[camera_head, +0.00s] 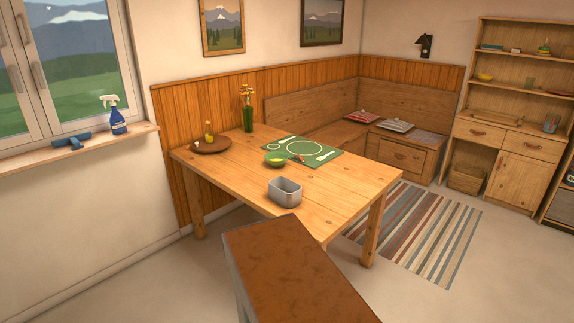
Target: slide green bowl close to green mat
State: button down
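The small green bowl (276,160) stands upright on the wooden table, with a yellowish inside. It is at the near left edge of the green mat (321,158); from this angle I cannot tell whether it touches or overlaps the mat. The mat lies flat and has a pale plate outline and cutlery shapes on it. A small orange-red thing lies just right of the bowl, too small to make out. My gripper is not in view.
On the table (345,186) are a grey metal tin (285,192) nearer the front, a round brown tray (210,146) with small items, and a flower vase (248,118). A brown flat-topped shape fills the bottom middle; I cannot tell what it is.

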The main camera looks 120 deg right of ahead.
aim_at(276, 159)
jog(key=u, duration=1)
jog(key=k, duration=0.15)
jog(key=z, duration=2.45)
jog(key=k, duration=0.15)
jog(key=z, duration=1.95)
jog(key=k, duration=0.65)
jog(key=u, duration=0.2)
jog(key=i, duration=0.3)
